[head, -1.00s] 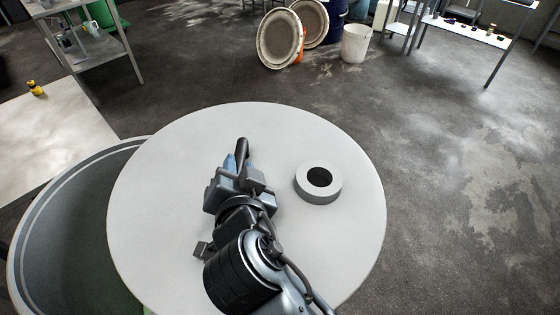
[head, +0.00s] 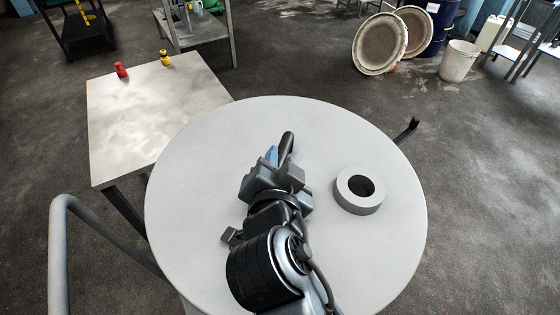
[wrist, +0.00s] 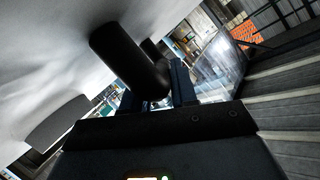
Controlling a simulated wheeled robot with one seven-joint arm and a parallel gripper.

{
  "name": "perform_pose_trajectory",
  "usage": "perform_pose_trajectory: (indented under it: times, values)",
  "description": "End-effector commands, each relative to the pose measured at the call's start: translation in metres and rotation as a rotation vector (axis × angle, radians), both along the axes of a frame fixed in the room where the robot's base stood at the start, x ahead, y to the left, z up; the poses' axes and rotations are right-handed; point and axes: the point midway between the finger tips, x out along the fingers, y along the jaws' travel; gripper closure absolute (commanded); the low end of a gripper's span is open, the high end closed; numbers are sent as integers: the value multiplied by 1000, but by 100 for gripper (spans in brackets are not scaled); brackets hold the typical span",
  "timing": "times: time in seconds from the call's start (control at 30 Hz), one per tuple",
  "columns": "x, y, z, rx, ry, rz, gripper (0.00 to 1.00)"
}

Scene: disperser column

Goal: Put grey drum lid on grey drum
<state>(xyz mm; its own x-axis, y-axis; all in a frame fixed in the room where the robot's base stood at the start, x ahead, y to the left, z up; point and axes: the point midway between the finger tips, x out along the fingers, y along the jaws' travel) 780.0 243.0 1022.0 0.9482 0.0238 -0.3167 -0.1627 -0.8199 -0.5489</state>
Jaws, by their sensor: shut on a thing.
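The grey drum lid (head: 365,235) is a large pale disc that fills the middle of the head view. A dark curved handle (head: 287,142) and a short grey ring-shaped boss (head: 358,191) stand on it. My gripper (head: 277,160) is shut on the handle. The wrist view shows the dark handle (wrist: 125,55) between the blue fingers, with the lid's pale face (wrist: 45,50) at the left. The grey drum is not visible now; whether the lid or my arm hides it, I cannot tell.
A pale table (head: 140,110) with red (head: 121,70) and yellow (head: 165,58) items stands behind left of the lid. A grey tubular rail (head: 60,240) rises at the left. A dark bar (head: 407,130) sticks out beyond the lid's right edge.

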Motion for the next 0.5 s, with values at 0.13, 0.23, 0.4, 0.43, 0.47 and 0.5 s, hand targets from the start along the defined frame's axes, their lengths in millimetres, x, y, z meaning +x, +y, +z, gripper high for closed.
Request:
perform_pose_trajectory:
  times: [0.13, 0.23, 0.4, 0.43, 0.47, 0.5]
  values:
    - [0, 0, 0, 1, -5, 0, 100]
    - [0, 0, -4, 1, -6, 1, 100]
    - [0, 0, -14, 2, -6, 0, 100]
    - [0, 0, -16, 2, -6, 0, 100]
    - [0, 0, -18, 2, -6, 0, 100]
    - [0, 0, -21, 1, -6, 1, 100]
